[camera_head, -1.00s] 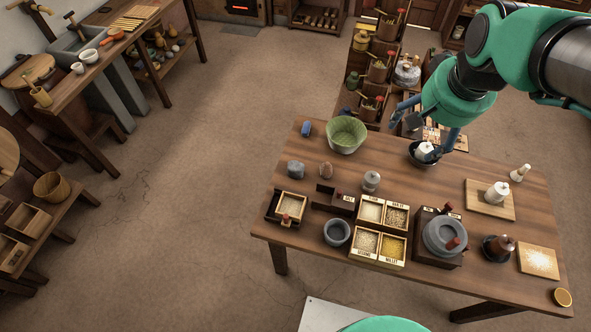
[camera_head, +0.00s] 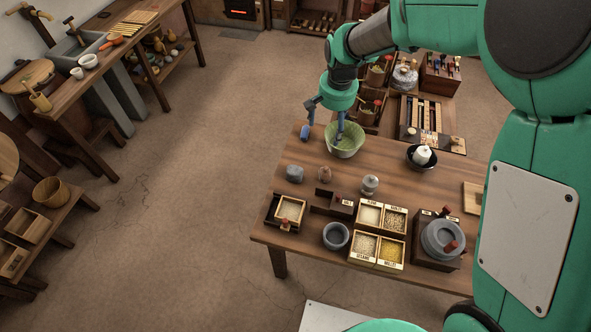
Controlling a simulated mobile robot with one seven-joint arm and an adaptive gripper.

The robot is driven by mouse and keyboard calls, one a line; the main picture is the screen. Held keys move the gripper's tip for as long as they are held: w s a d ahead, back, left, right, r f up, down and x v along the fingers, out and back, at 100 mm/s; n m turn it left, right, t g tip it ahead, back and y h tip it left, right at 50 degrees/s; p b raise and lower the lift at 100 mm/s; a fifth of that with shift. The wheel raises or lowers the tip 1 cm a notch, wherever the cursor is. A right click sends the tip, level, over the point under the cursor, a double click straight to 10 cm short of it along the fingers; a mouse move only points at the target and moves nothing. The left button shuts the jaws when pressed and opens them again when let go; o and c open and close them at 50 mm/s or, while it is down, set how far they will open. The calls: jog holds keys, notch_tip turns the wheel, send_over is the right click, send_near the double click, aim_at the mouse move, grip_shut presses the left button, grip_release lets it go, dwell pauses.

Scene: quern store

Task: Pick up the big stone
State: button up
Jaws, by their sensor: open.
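A grey stone (camera_head: 295,173) lies on the wooden table (camera_head: 400,187), near its left edge. It is the larger of two loose stones; a smaller brown stone (camera_head: 324,174) lies just right of it. Both are uncovered. My gripper (camera_head: 326,123) is open at the back left of the table, with its blue fingers pointing down. One finger shows at the green bowl (camera_head: 345,141), and the other is to the left of it. I cannot tell whether it touches the bowl. The gripper is behind the grey stone and apart from it.
A blue object (camera_head: 305,132) lies left of the green bowl. A grey-topped jar (camera_head: 369,185) stands right of the stones. In front are grain boxes (camera_head: 368,215), a dark box (camera_head: 322,203) and a grey mortar (camera_head: 336,236). A hand quern (camera_head: 441,238) stands right.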

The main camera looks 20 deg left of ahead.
jog(key=g, duration=0.1)
send_over(294, 170)
notch_tip(294, 170, down, 18)
jog(key=r, duration=0.1)
jog(key=shift+w+a+f+h, duration=0.1)
jog(key=shift+w+f+h, duration=0.1)
jog(key=shift+f+h, duration=0.1)
jog(key=shift+f, duration=4.25)
jog(key=shift+f, duration=0.1)
jog(key=shift+s+f+b, duration=0.1)
jog(key=shift+f+b, duration=0.5)
jog(key=shift+f, duration=1.9)
jog(key=c, duration=2)
